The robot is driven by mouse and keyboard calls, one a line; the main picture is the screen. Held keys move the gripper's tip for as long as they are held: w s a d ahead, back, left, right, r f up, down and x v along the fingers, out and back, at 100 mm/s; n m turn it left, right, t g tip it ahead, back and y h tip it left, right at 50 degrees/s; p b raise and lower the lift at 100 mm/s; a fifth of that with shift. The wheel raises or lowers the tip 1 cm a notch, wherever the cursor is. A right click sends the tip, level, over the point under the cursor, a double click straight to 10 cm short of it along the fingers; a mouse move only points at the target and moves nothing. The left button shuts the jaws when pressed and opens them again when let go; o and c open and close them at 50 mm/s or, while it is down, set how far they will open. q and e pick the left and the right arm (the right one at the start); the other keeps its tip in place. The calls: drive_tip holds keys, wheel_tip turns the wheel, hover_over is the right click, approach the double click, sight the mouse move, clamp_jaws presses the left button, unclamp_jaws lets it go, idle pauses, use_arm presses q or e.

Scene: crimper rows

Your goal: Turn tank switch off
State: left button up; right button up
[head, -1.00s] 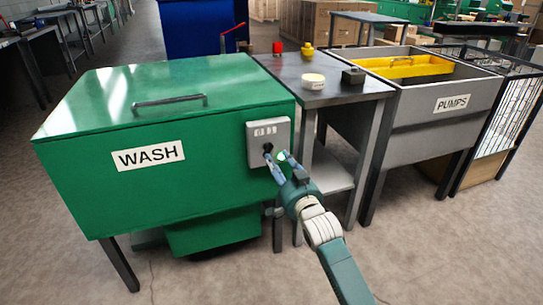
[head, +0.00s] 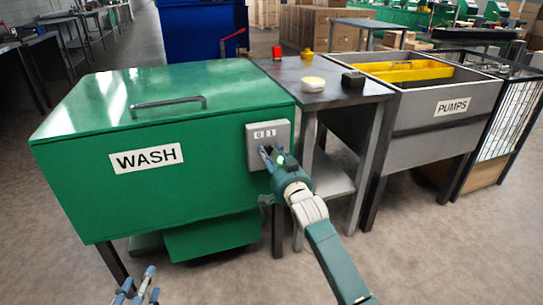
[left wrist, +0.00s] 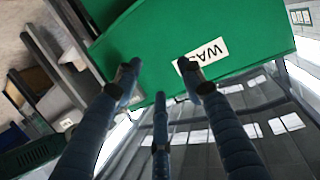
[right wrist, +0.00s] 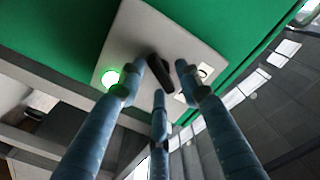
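The green WASH tank (head: 100,200) carries a grey switch box (head: 283,130) at its front right corner, marked 0 and 1. In the right wrist view the box (right wrist: 135,35) has a black knob (right wrist: 162,70) and a lit green lamp (right wrist: 110,77). My right gripper (head: 270,154) is at the box, covering the knob in the head view. Its fingers (right wrist: 158,78) are spread with the knob between their tips; I cannot tell whether they touch it. My left gripper (head: 138,282) is low in front of the tank, open and empty; its fingers (left wrist: 158,80) point toward the tank.
A grey table (head: 330,97) right of the tank holds a red button, a yellow item, a pale round item and a dark block. The grey PUMPS tub (head: 415,120) stands further right. The floor in front (head: 210,285) is clear.

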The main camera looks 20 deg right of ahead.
clamp_jaws()
drive_tip(key=n+p, duration=0.2)
drive_tip(key=p, duration=0.1)
drive_tip(key=shift+r+n, duration=0.2)
drive_tip(key=shift+n, duration=0.1)
drive_tip(key=n+p, duration=0.2)
drive_tip(key=n, duration=0.1)
drive_tip(key=shift+a+r, duration=0.1)
drive_tip(key=n+p, duration=0.1)
drive_tip(key=n, duration=0.2)
use_arm(q)
drive_tip(key=s+a+f+g+y, duration=0.1)
drive_tip(key=s+a+f+g, duration=0.1)
drive_tip(key=s+f+g, duration=0.2)
drive_tip(key=s+a+f+g+y, duration=0.1)
drive_tip(key=s+a+f+g, duration=0.1)
drive_tip(key=s+f, duration=0.4)
drive_tip(key=s+a+f+g+y+p, duration=0.1)
drive_tip(key=s+a+f+g, duration=0.1)
drive_tip(key=s+f+g, duration=0.3)
drive_tip(key=shift+s+a+f+n+g, duration=0.3)
drive_tip(key=shift+s+f, duration=0.25)
drive_tip(key=shift+s, duration=0.95)
use_arm(e)
drive_tip(key=shift+a+n, duration=0.15)
drive_tip(key=shift+n, duration=1.55)
